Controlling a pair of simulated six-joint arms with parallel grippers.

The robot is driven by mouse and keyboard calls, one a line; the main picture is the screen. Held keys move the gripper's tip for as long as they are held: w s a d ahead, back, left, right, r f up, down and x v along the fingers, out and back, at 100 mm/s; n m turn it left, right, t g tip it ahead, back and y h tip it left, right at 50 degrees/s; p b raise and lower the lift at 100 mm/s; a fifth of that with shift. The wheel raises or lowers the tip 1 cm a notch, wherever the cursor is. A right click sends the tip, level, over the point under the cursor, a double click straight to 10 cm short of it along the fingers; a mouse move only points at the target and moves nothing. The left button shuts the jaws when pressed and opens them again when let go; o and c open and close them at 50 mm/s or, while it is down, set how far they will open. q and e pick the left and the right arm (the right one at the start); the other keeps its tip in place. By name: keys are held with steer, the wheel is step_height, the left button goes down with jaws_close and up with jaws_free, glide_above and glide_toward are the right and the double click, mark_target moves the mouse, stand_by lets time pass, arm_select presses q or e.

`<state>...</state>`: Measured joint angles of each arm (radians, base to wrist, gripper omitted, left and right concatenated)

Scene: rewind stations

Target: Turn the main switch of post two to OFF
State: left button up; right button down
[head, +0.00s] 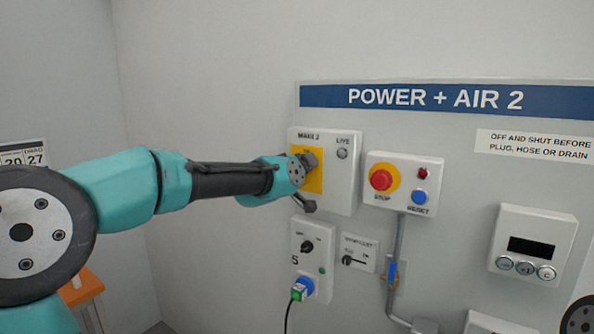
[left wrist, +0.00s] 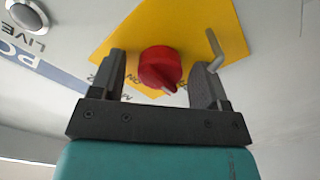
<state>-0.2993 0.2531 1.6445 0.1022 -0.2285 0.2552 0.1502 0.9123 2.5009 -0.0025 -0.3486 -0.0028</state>
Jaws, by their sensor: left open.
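The main switch is a red round knob (left wrist: 160,66) on a yellow plate (left wrist: 120,42); the plate (head: 298,178) also shows in the head view, on a white box (head: 345,188) lettered 2 and LIVE. My arm hides the knob there. The knob's pale mark points toward the plate's edge with partly readable lettering, apparently ON. My left gripper (head: 309,161) is at the plate. In the left wrist view its fingers (left wrist: 161,70) are open, one on each side of the knob; contact is not clear. A bent grey rod (left wrist: 214,48) stands by the right finger. My right gripper is out of view.
The LIVE lamp (head: 342,154) looks grey. To the right is a box with a red stop button (head: 381,180) and blue reset button (head: 419,197). Below are a socket box (head: 312,262), a small selector plate (head: 358,254) and a blue valve lever (head: 393,273).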

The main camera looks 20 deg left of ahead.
arm_select(q)
steer(key=shift+s, duration=0.15)
steer(key=v, duration=1.7)
steer(key=w+d+f+m+g+y, duration=0.15)
steer(key=f+g, duration=0.25)
steer(key=f, duration=1.5)
steer(key=w+f+g, duration=0.2)
steer(key=f+g, duration=0.2)
steer(key=f, duration=1.5)
steer(key=s+f+g, duration=0.4)
steer(key=s+f, duration=0.7)
steer(key=f, duration=0.4)
steer(key=s+d+f+m+g, duration=0.1)
steer(key=s+f+g, duration=0.3)
steer(key=s+f, duration=0.7)
step_height(320, 180, down, 4)
steer(key=shift+r, duration=0.1)
